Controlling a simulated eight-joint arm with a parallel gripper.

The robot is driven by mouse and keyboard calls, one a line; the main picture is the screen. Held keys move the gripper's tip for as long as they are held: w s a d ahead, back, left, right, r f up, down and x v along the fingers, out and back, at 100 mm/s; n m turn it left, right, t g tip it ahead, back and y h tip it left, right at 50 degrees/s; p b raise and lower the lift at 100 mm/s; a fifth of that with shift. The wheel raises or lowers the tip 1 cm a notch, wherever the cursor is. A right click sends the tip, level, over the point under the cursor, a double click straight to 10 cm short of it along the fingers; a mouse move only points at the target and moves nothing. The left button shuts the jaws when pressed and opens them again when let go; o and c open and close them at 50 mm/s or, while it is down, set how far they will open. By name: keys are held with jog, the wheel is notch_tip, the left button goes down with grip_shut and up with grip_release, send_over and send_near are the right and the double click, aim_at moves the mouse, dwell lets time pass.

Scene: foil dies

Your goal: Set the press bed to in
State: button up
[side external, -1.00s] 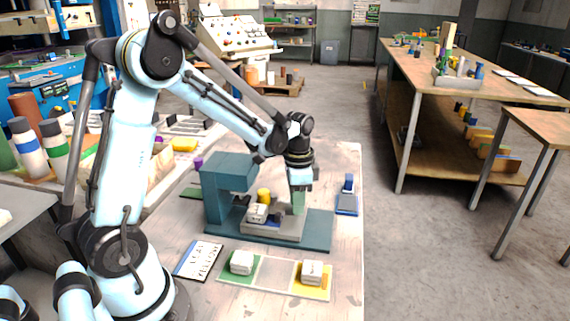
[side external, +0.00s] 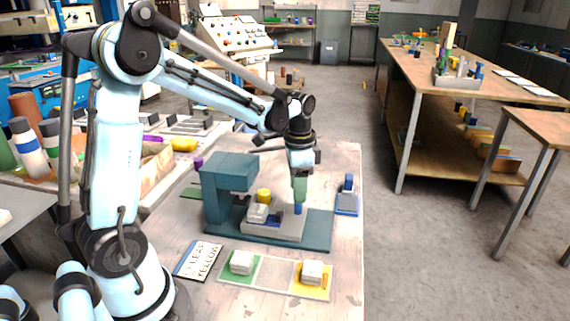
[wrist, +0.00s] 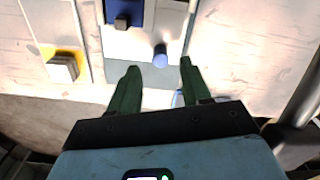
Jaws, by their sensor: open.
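The teal press (side external: 225,180) stands on its teal base plate (side external: 322,230). Its grey bed (side external: 285,231) lies on the base, reaching from beside the press column toward the plate's right side. A blue peg (side external: 298,209) stands at the bed's right end. A white block (side external: 257,212) sits on the bed's left part, with a yellow cylinder (side external: 263,196) behind it. My gripper (side external: 300,197) is just above the blue peg. In the wrist view, my green fingers (wrist: 159,68) are apart and empty, with the blue peg (wrist: 160,56) between and slightly beyond their tips.
White blocks sit on a green pad (side external: 229,277) and a yellow pad (side external: 318,291) in front of the press. A card (side external: 200,260) with writing lies left of them. A blue holder (side external: 347,205) with a blue piece is at right, near the table edge.

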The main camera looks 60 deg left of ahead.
notch_tip(320, 180, up, 8)
dwell(0.4)
jog(key=shift+f, duration=0.1)
notch_tip(320, 180, down, 12)
jog(key=n, duration=1.4)
jog(key=shift+w+a+f, duration=0.1)
jog(key=shift+w, duration=0.05)
grip_shut()
dwell(0.3)
